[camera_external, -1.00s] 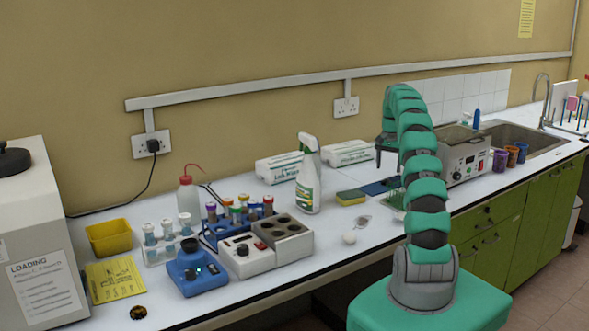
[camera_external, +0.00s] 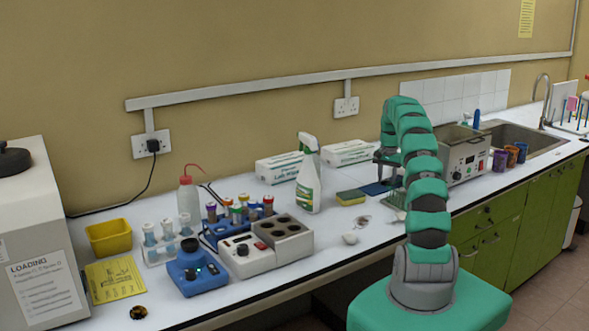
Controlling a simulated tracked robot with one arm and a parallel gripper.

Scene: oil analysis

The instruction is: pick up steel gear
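A small grey piece that looks like the steel gear (camera_external: 364,220) lies flat on the white bench, in front of the yellow-and-green sponge. It is too small for me to make out teeth. My gripper (camera_external: 387,181) points down over the bench, to the right of and behind the grey piece, near a dark blue flat item. Its two fingers look apart, and I see nothing between them. My arm hides part of the bench behind it.
The sponge (camera_external: 350,197) and a spray bottle (camera_external: 308,178) stand to the left. A metal bath (camera_external: 464,158) stands to the right. Bench between dish and heating block (camera_external: 283,232) is clear.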

